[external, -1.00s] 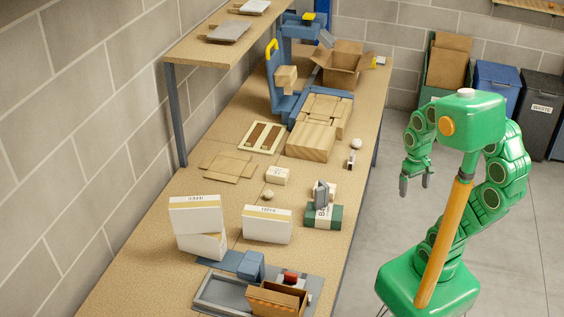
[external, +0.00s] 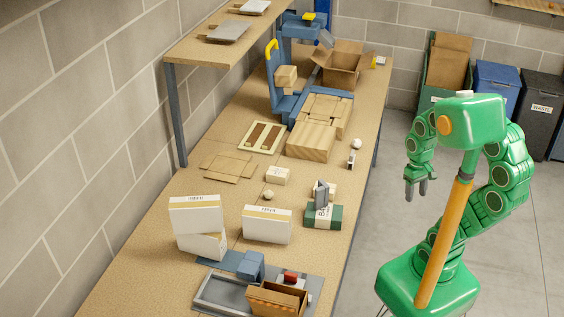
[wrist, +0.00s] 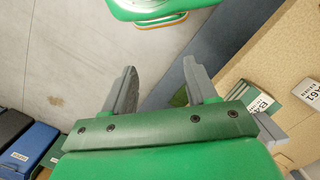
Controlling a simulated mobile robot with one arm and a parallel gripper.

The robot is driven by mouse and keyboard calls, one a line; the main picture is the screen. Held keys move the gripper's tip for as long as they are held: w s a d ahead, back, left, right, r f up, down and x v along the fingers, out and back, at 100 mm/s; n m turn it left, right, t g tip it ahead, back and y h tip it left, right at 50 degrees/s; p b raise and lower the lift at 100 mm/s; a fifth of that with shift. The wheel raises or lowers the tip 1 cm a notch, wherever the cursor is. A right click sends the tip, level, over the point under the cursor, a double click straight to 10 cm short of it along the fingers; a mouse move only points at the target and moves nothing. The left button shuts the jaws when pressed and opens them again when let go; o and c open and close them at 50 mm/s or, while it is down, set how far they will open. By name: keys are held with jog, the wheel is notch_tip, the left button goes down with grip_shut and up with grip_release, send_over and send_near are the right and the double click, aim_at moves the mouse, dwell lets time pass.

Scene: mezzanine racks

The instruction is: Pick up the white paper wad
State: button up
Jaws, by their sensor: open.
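A small whitish crumpled ball (external: 357,144), which looks like a paper wad, lies near the bench's right edge, right of the cardboard boxes. A second small, cream-coloured ball (external: 268,195) lies mid-bench, behind the white cartons. At this size I cannot tell for sure which is the white paper wad. My gripper (external: 416,191) hangs fingers-down off the bench's right side, over the floor, well apart from both balls. It is open and empty; its two grey fingers stand apart in the wrist view (wrist: 161,88). Neither ball can be made out there.
The wooden bench (external: 228,206) holds white cartons (external: 267,224), a green-and-white box (external: 323,215), a small dark-and-white item (external: 351,161) near the right-hand ball, an open cardboard box (external: 343,66) and a grey tray (external: 213,291). Bins (external: 497,84) stand by the back wall. The floor beside the bench is clear.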

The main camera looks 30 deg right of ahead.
jog(key=w+a+r+m+y, duration=0.15)
jog(key=w+a+y, duration=0.25)
jog(key=w, duration=0.7)
jog(key=w+a+r+m+y, duration=0.1)
jog(key=w+a+m+y, duration=0.25)
jog(key=w, duration=0.75)
jog(key=m+t+y, duration=0.5)
jog(key=m+t, duration=0.3)
jog(key=m, duration=0.4)
send_over(357, 144)
jog(key=s, duration=0.6)
notch_tip(357, 144, down, 12)
jog(key=w+d+f+m+t+h, duration=0.25)
jog(key=d+f, duration=0.25)
jog(key=d, duration=0.3)
jog(key=shift+y, duration=0.5)
jog(key=shift+s+f+x, duration=0.1)
jog(key=shift+f+x, duration=0.05)
jog(key=shift+x, duration=1.05)
jog(key=shift+s+f+x, duration=0.1)
jog(key=shift+x, duration=1.15)
jog(key=shift+s+f+x, duration=0.1)
jog(key=shift+f+x, duration=0.05)
jog(key=shift+x, duration=1.05)
